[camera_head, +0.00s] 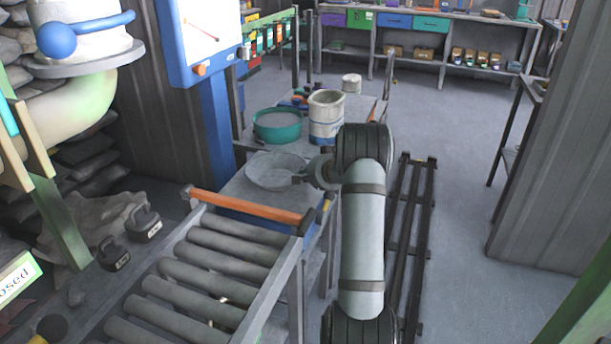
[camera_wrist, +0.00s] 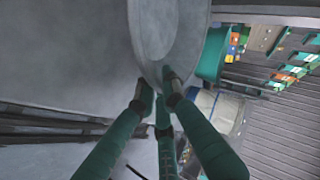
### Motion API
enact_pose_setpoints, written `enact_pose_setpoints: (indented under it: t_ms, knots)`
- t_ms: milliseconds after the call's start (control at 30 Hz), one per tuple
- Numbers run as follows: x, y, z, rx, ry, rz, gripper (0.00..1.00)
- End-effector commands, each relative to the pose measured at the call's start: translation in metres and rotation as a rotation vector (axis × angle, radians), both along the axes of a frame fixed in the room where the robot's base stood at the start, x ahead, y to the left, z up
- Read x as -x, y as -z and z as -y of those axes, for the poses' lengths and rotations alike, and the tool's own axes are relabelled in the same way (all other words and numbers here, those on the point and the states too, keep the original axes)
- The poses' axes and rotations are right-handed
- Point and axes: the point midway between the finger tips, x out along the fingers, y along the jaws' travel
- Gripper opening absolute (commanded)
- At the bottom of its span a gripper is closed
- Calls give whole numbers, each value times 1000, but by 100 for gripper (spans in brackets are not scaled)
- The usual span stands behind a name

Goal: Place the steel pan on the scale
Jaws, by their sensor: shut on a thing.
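The steel pan (camera_head: 275,172) is a shallow round grey dish, roughly level, near the front of the grey bench. My gripper (camera_head: 311,179) is at its right side, shut on the pan's edge or handle. In the wrist view the pan's grey underside or face (camera_wrist: 167,35) fills the top middle, and the teal fingers of my gripper (camera_wrist: 158,92) close at its edge. The scale (camera_head: 205,38) has a white dial face with a red needle on a blue column, behind and left of the pan. A blue body shows below the pan; I cannot tell whether the pan touches it.
A teal round bowl (camera_head: 277,125) and a white-and-blue bucket (camera_head: 326,117) stand just behind the pan. A roller conveyor (camera_head: 215,262) with an orange end bar (camera_head: 246,205) lies in front. Open floor (camera_head: 455,140) lies right of my arm.

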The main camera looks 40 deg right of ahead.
Motion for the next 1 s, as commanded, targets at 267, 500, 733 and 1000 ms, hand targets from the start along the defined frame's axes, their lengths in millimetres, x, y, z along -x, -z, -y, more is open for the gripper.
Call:
enact_pose_setpoints:
  t_ms: [267, 500, 733, 1000]
  knots:
    - [0, 2, 0, -1, -1, -1, 22]
    - [0, 2, 0, -1, -1, -1, 27]
    - [5, -5, -1, -1, 1, -1, 27]
    - [48, -36, -11, 0, 2, 0, 27]
